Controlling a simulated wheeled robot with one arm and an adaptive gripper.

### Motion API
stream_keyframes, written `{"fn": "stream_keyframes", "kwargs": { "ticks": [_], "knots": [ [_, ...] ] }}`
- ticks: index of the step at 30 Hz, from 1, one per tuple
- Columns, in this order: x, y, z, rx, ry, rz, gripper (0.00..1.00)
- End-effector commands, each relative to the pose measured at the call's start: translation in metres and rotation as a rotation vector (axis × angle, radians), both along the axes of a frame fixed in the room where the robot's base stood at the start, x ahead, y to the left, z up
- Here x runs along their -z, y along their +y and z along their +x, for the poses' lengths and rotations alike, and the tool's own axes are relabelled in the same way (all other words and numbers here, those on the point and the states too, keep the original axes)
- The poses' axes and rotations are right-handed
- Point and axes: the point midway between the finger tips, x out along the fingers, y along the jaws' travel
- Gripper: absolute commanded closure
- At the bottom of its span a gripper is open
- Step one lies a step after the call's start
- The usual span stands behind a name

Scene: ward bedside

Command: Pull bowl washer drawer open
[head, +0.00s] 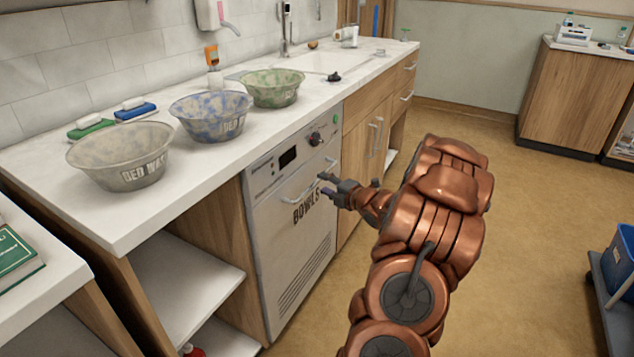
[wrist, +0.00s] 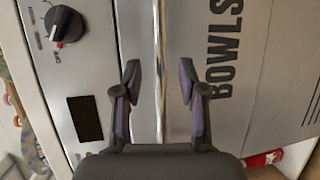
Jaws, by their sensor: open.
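The bowl washer (head: 292,215) is a light grey front under the counter, marked "BOWLS", with a control panel, a dark display and a knob. Its drawer looks shut, flush with the cabinets. A horizontal bar handle (head: 305,183) runs across the drawer below the panel. My gripper (head: 325,184) is at the right part of the handle. In the wrist view the handle (wrist: 159,60) runs between the two open fingers (wrist: 159,82), with a gap on each side. I cannot tell how far the fingertips reach past the bar.
Three bowls, grey (head: 122,158), blue (head: 212,118) and green (head: 272,89), stand on the white counter (head: 60,190) above the washer. Open shelves (head: 185,275) are left of it. The floor (head: 530,230) in front is clear, with a blue bin (head: 622,262) far right.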

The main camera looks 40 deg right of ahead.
Motion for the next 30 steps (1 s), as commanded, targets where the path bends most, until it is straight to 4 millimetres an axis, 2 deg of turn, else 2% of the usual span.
{"fn": "stream_keyframes", "kwargs": {
  "ticks": [9,15,23,25,30],
  "knots": [
    [0.007,-0.003,0.035,-0.001,0.002,0.000,0.59],
    [0.008,-0.005,0.044,0.001,0.002,0.000,0.59],
    [0.009,-0.005,0.044,0.002,0.002,0.001,0.59],
    [0.009,-0.005,0.044,0.002,0.003,0.001,0.63],
    [0.009,-0.005,0.044,0.002,0.003,0.001,0.80]
  ]
}}
